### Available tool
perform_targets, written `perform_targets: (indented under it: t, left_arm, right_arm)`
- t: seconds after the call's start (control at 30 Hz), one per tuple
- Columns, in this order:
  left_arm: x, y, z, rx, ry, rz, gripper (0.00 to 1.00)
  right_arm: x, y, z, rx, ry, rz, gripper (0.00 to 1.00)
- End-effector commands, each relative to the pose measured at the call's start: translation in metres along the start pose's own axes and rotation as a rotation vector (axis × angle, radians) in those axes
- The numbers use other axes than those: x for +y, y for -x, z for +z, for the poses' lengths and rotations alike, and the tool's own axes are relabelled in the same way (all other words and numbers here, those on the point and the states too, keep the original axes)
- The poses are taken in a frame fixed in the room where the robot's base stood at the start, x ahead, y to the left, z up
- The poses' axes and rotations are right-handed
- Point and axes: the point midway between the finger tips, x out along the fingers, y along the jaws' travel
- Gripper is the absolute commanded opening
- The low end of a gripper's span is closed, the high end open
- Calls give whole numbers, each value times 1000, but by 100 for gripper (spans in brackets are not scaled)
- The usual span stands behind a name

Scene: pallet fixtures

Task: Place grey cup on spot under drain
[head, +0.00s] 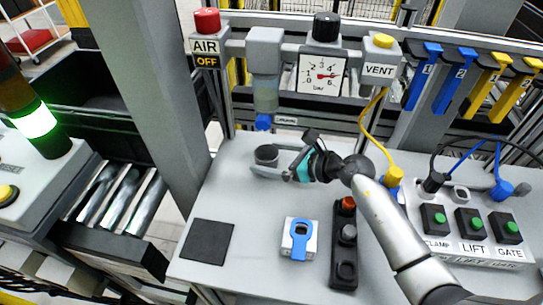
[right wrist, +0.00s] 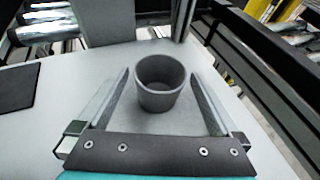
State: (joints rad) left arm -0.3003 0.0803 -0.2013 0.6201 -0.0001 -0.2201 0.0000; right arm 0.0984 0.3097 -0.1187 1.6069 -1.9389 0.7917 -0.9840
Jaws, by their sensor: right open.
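The grey cup (head: 266,155) stands upright on the light grey table, just below the blue drain (head: 263,122) of the clear filter bowl in the head view. I cannot tell whether it is directly under the drain, and no marked spot shows beneath it. My right gripper (head: 271,163) is open around the cup. In the right wrist view the cup (right wrist: 160,86) is empty and stands between the two spread fingers, with a gap on both sides. My left gripper is not in view.
A dark square mat (head: 207,242) lies at the front left. A blue-and-white fixture (head: 299,238) and a black button strip (head: 345,245) stand nearer the front. The gauge (head: 321,75) and VENT box (head: 378,68) hang behind. Table left of the cup is clear.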

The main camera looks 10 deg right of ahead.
Motion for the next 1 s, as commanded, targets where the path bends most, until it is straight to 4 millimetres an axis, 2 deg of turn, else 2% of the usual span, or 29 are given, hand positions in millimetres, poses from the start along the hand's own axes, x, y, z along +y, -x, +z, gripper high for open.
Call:
perform_targets:
  t: [0.27,0.37,0.7,0.83,1.0]
  left_arm:
    - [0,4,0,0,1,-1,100]
    - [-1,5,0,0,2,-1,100]
    - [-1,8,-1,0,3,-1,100]
    - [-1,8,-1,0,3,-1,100]
    - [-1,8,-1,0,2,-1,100]
  right_arm:
    - [0,4,4,1,0,-1,100]
    - [-1,19,3,3,2,-2,100]
    - [0,90,2,4,2,-1,100]
    - [0,108,2,3,0,-1,100]
    - [0,119,3,0,-1,0,100]
